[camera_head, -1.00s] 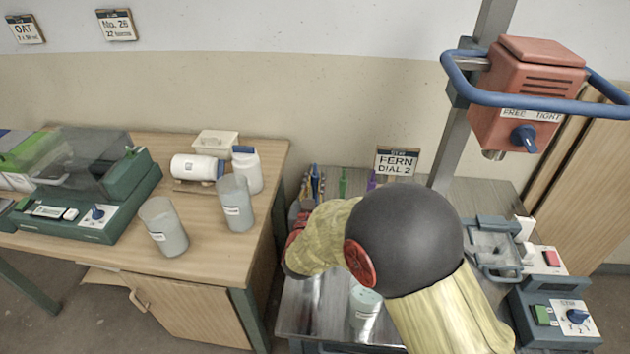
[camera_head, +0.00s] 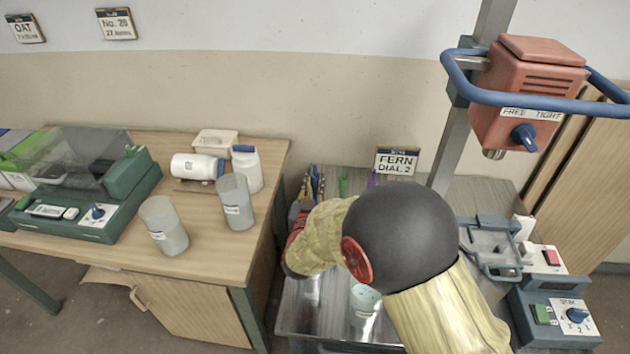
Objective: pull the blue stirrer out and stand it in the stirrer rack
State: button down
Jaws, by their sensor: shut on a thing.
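My arm covers the middle of the bench, and my gripper is hidden behind its wrist, so neither its jaws nor anything in them shows. A cluster of upright coloured handles (camera_head: 314,184), some blue, stands at the bench's back left. Their lower ends and any rack holding them are mostly hidden. A green handle (camera_head: 343,184) and a purple one (camera_head: 372,180) stand up farther right, behind my arm. I cannot tell which is the task's blue stirrer.
The wooden table (camera_head: 195,270) at left holds two translucent cups (camera_head: 163,226), white jars (camera_head: 247,168) and a green balance (camera_head: 95,195). An orange mixer head (camera_head: 525,95) with a blue guard bar hangs at upper right. A grey clamp (camera_head: 490,245) and a dial box (camera_head: 560,318) are at right.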

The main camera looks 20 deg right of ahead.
dwell(0.4)
jog(key=c, duration=1.6)
grip_release()
jog(key=shift+c, duration=0.2)
jog(key=shift+o, duration=0.9)
jog(key=shift+s, duration=0.1)
jog(key=p+v, duration=0.1)
jog(key=v, duration=0.6)
jog(key=shift+s+a, duration=0.15)
jog(key=shift+s, duration=0.15)
